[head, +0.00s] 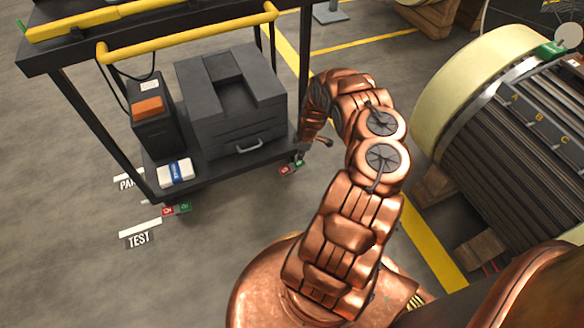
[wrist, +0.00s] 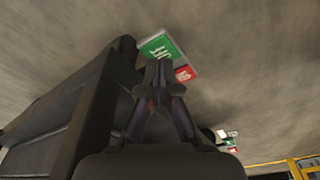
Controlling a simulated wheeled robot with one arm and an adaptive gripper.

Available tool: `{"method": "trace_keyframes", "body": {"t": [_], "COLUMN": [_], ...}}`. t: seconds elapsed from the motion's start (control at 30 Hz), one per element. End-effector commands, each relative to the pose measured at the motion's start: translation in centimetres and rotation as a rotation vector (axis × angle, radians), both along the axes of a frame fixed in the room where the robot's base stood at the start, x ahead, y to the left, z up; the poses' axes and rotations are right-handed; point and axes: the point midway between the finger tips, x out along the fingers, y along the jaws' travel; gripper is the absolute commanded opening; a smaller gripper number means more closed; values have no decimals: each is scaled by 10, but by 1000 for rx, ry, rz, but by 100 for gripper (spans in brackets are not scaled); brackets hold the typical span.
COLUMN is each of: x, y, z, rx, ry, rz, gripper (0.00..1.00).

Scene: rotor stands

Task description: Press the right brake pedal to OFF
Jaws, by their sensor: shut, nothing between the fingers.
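The right brake pedal (head: 286,170) is a small red and green rocker at the near right corner of the cart's lower shelf. In the wrist view its green half (wrist: 158,45) and smaller red part (wrist: 186,74) show just beyond the fingertips. My gripper (head: 300,156) is shut and empty, pointing down by the green end. In the wrist view my gripper (wrist: 158,68) overlaps the green half's edge. I cannot tell whether it touches. The left brake pedal (head: 176,209), also red and green, is at the cart's other near corner.
The dark cart (head: 225,170) carries a grey case (head: 232,105), a black box with an orange top (head: 150,115) and a white-blue pack (head: 175,173). Its upright post stands close to my arm. A large rotor (head: 530,120) is at right. Floor in front is clear.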

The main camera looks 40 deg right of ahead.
Motion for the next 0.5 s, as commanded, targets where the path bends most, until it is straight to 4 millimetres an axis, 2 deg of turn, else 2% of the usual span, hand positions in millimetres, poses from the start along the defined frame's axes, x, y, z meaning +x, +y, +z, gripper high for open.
{"method": "trace_keyframes", "body": {"t": [0.5], "x": [0], "y": [0], "z": [-5], "rx": [1], "ry": [1], "rz": [0], "gripper": [0]}}
